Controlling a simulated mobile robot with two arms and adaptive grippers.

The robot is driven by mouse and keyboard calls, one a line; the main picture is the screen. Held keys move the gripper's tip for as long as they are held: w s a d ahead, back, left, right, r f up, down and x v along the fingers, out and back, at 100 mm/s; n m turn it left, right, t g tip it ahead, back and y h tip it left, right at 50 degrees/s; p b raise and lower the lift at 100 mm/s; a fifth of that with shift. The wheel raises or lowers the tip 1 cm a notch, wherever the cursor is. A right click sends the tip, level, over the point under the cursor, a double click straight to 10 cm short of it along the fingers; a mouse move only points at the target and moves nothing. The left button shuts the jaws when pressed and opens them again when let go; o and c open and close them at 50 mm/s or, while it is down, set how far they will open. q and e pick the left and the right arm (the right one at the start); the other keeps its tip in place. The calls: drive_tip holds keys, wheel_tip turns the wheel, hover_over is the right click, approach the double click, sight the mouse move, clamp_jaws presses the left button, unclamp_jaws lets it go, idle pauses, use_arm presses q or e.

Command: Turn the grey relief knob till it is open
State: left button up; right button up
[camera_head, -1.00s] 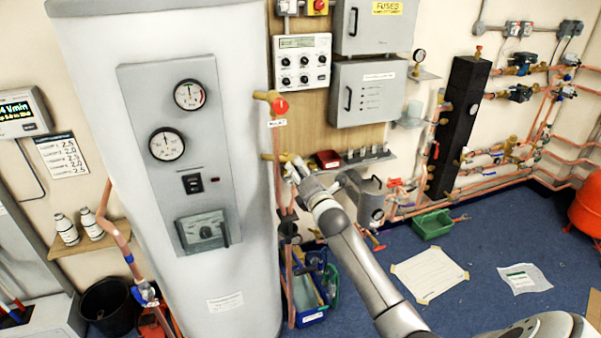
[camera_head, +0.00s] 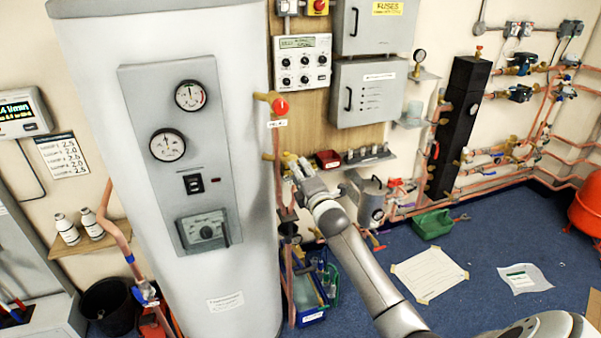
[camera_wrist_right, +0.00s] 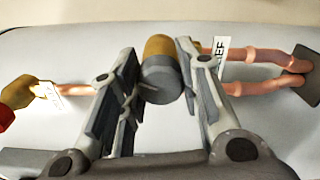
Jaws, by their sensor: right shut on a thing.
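The grey relief knob (camera_wrist_right: 162,84) sits on a brass valve body (camera_wrist_right: 160,48) in the right wrist view. A white tag (camera_wrist_right: 219,57) ending in "EF" hangs on the copper pipe beside it. My right gripper (camera_wrist_right: 160,75) has one finger on each side of the knob and is shut on it. In the head view, my right gripper (camera_head: 290,164) is at the pipe just right of the white cylinder; brass shows at its left and the knob itself is hard to make out. The knob's turn position cannot be read. My left gripper is not in view.
The white cylinder (camera_head: 95,120) with two gauges stands close on the left. A red-handled valve (camera_head: 280,106) is above my gripper. A small shelf (camera_head: 365,160) with a red tray (camera_head: 327,159) is to its right. A blue crate (camera_head: 308,300) stands on the floor below.

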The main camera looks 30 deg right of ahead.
drive_tip(key=m, duration=0.3)
drive_tip(key=shift+m, duration=0.4)
drive_tip(key=shift+m+p, duration=0.3)
drive_tip(key=shift+m, duration=1.5)
drive_tip(key=shift+f, duration=0.1)
drive_tip(key=o, duration=1.1)
drive_tip(key=shift+c, duration=0.2)
drive_tip(key=v, duration=1.2)
